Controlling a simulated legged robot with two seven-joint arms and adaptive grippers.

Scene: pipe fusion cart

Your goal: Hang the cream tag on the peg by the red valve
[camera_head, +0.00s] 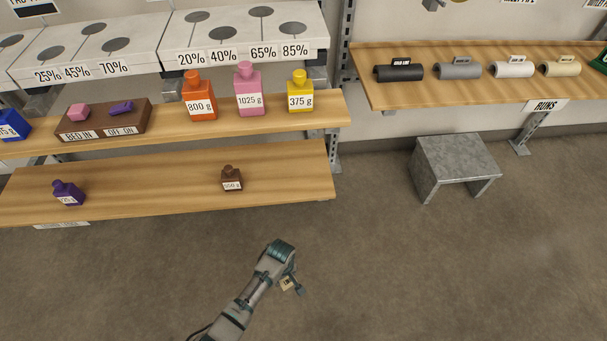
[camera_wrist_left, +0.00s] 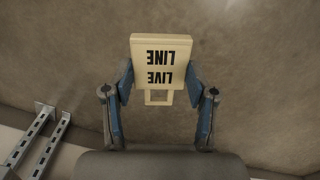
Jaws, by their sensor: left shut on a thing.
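The cream tag (camera_wrist_left: 159,60) reads "LIVE LINE", upside down in the left wrist view, and has a square loop at its lower end there. My left gripper (camera_wrist_left: 159,82) is shut on the tag, one finger on each side. In the head view the left gripper (camera_head: 292,281) is low in the middle, over the floor in front of the shelves, with the small cream tag (camera_head: 287,285) at its tip. The red valve and its peg are not in view. My right gripper is not in view.
Wooden shelves at the left hold labelled weights, such as an orange one (camera_head: 199,97) and a brown one (camera_head: 231,181). A wooden shelf (camera_head: 440,92) at the right holds several short pipes. A grey metal stool (camera_head: 456,157) stands below it. The floor around my left gripper is clear.

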